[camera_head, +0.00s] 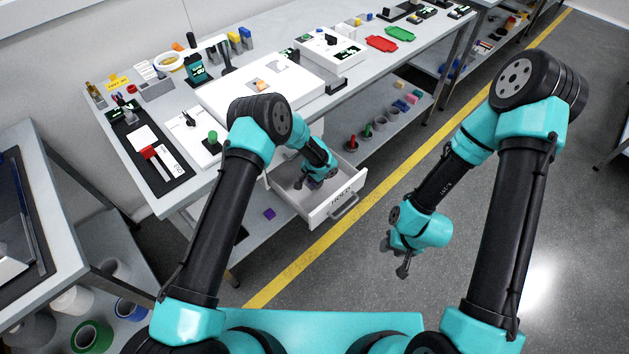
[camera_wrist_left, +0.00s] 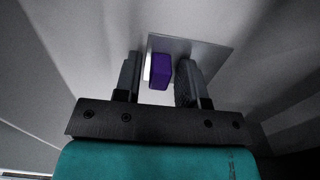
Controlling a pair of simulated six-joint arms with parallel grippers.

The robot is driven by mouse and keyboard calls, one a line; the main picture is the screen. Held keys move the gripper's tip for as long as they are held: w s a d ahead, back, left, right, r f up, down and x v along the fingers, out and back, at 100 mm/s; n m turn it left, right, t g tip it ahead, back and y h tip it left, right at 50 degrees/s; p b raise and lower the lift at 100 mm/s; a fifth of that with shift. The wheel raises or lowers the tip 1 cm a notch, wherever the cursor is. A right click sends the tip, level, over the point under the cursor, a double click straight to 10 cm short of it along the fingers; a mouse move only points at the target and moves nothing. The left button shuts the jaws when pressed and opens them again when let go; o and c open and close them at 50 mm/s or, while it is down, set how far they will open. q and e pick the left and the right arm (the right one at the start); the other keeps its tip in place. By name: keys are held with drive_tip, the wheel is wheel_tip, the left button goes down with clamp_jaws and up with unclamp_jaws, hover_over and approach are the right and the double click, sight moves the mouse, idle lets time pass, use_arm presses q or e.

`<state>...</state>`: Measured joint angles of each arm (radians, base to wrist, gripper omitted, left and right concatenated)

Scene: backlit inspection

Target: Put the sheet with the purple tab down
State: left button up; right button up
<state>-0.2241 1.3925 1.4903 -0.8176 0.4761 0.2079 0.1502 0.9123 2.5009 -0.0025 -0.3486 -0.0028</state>
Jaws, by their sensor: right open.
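The sheet (camera_wrist_left: 205,52) is a thin grey plate with a block-shaped purple tab (camera_wrist_left: 160,72). In the left wrist view it lies beyond my left fingertips, against a pale grey surface. My left gripper (camera_wrist_left: 160,78) has its fingers apart, one on each side of the tab, with a narrow gap showing beside it. In the head view my left gripper (camera_head: 301,183) is down inside the open drawer (camera_head: 341,203) marked HOLD; the sheet cannot be made out there. My right gripper (camera_head: 404,269) is open and empty above the floor, far from the sheet.
The drawer's walls stand close around my left gripper. A white light box (camera_head: 225,97) sits on the bench above the drawer. A small purple piece (camera_head: 269,213) lies on the lower shelf. Red (camera_head: 381,44) and green (camera_head: 400,33) trays lie further back.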

use_arm(q)
drive_tip(key=shift+o, duration=0.4)
wheel_tip(320, 180, up, 12)
drive_tip(key=shift+r, duration=0.2)
use_arm(e)
drive_tip(key=shift+c, duration=0.3)
idle(1.3)
